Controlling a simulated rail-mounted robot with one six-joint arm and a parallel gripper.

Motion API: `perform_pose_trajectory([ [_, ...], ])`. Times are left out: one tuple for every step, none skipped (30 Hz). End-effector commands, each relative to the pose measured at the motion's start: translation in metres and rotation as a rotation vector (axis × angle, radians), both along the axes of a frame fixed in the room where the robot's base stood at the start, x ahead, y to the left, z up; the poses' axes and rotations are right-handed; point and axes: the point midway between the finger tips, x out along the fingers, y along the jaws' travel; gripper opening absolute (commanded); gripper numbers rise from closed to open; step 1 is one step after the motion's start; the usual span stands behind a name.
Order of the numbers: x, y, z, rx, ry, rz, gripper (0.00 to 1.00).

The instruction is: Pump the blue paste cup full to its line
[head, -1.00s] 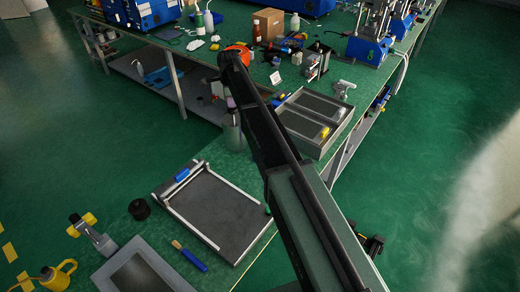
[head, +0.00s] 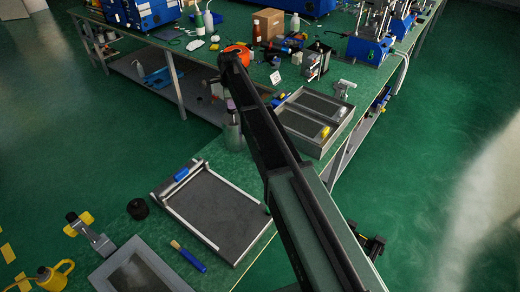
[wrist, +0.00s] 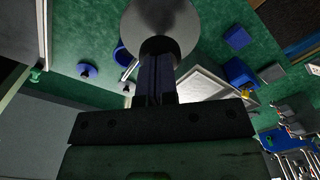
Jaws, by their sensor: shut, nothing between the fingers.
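My gripper (wrist: 158,58) shows in the wrist view with its fingers shut and nothing between them. A round grey metal piece (wrist: 160,16) lies just beyond the fingertips, probably the top of the dispenser; I cannot tell whether they touch. A round blue thing (wrist: 119,51), possibly the blue paste cup, shows left of the fingers, partly hidden; its fill level and line cannot be seen. In the head view a grey bottle-like dispenser (head: 233,136) stands beside my arm, partly covered by it. My gripper cannot be made out in the head view.
A two-compartment tray (head: 318,146) stands right of my arm. Bottles and a cardboard box (head: 268,22) stand farther back.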

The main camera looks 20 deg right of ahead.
Motion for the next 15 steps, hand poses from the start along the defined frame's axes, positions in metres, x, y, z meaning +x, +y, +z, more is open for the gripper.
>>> perform_pose_trajectory([
  [0.000, 0.000, -0.001, 0.000, 0.000, 0.000, 0.00],
  [0.000, 0.000, -0.001, 0.000, 0.000, 0.000, 0.00],
  [0.000, 0.000, -0.003, 0.000, 0.000, 0.000, 0.00],
  [0.000, 0.000, -0.005, 0.000, 0.000, 0.000, 0.00],
  [0.000, 0.000, -0.007, 0.000, 0.000, 0.000, 0.00],
  [0.000, 0.000, -0.009, 0.000, 0.000, 0.000, 0.00],
  [0.000, 0.000, -0.011, 0.000, 0.000, 0.000, 0.00],
  [0.000, 0.000, -0.013, 0.000, 0.000, 0.000, 0.00],
  [0.000, 0.000, -0.013, 0.000, 0.000, 0.000, 0.00],
  [0.000, 0.000, -0.011, 0.000, 0.000, 0.000, 0.00],
  [0.000, 0.000, -0.009, 0.000, 0.001, 0.000, 0.00],
  [0.000, 0.000, -0.007, 0.000, 0.001, 0.000, 0.00],
  [0.000, 0.000, -0.005, 0.000, 0.001, 0.000, 0.00],
  [0.000, 0.000, -0.001, 0.000, 0.001, 0.000, 0.00],
  [0.000, 0.000, 0.004, 0.000, 0.001, 0.000, 0.00],
])
